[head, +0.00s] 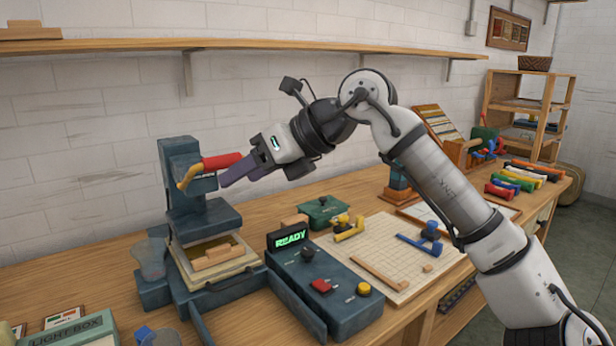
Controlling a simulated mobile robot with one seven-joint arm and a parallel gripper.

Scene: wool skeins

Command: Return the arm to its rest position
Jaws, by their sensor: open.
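My arm (440,185) reaches up from the lower right and bends at a high elbow toward the left. My gripper (228,178) is at its end, just right of the red handle (221,161) on a blue-grey press (182,190). The gripper is open. The fingers overlap the handle's near end in this view, and I cannot tell if they touch it. A yellow hooked piece (190,176) sits at the handle's left end.
A control box (340,290) reading "READY" stands before the press. A gridded board (385,250) with yellow and blue tools lies right of it. A wooden shelf (250,43) runs along the wall above. Coloured rolls (515,180) and a rack (530,110) are at the far right.

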